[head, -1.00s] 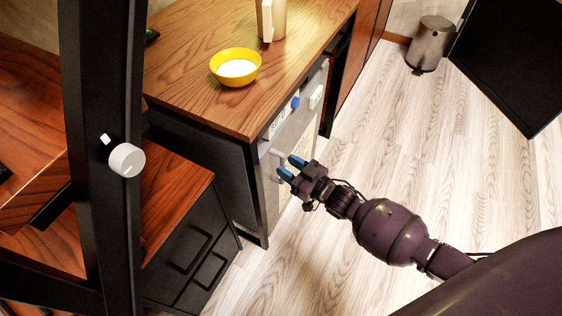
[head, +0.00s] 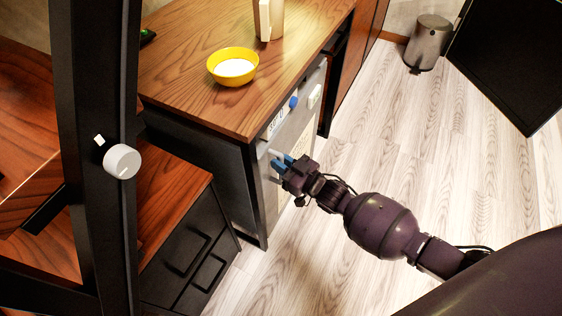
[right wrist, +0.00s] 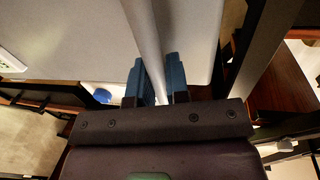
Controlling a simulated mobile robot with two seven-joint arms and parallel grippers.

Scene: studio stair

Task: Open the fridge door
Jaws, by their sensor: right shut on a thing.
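The small grey fridge stands under a wooden counter, and its door (head: 299,122) carries magnets and papers. The door looks closed. Its light handle bar (head: 275,153) is near the left edge of the door. My right gripper (head: 282,163) is at the handle, with its blue fingers shut on it. In the right wrist view the handle (right wrist: 147,45) runs down between the two blue fingers (right wrist: 160,82), in front of the pale door (right wrist: 75,40). Part of the handle is hidden by the gripper. My left gripper is not in view.
A yellow bowl (head: 233,78) with white contents and a light container (head: 270,20) stand on the counter (head: 185,60). A black drawer unit (head: 195,262) is left of the fridge. A metal bin (head: 428,42) stands at the back. The wooden floor before the fridge is clear.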

